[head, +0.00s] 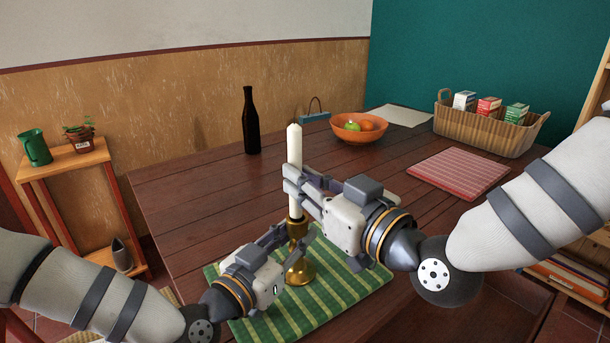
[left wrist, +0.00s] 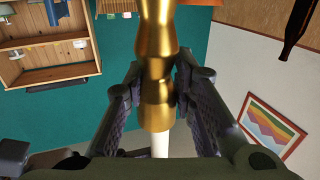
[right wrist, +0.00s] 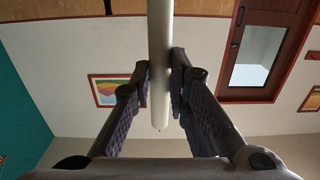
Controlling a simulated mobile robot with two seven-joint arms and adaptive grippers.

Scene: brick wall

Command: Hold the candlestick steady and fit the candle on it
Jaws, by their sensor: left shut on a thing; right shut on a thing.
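The brass candlestick (head: 300,270) stands upright on the green striped mat (head: 335,310). My left gripper (head: 287,244) is shut on its stem; in the left wrist view the brass candlestick (left wrist: 156,65) runs between the fingers. The white candle (head: 294,147) is upright above the candlestick. My right gripper (head: 296,181) is shut on the candle, also seen between its fingers in the right wrist view (right wrist: 160,65). The candle's lower end meets the candlestick's top in line with it, and the white candle (left wrist: 160,144) shows beyond the brass cup. I cannot tell how deep it sits.
A dark bottle (head: 250,122) stands behind to the left. An orange fruit bowl (head: 350,134), a wicker basket (head: 480,128) with boxes, and a red checked cloth (head: 459,173) lie farther back and right. The table's left part is clear. A small shelf (head: 65,162) stands at left.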

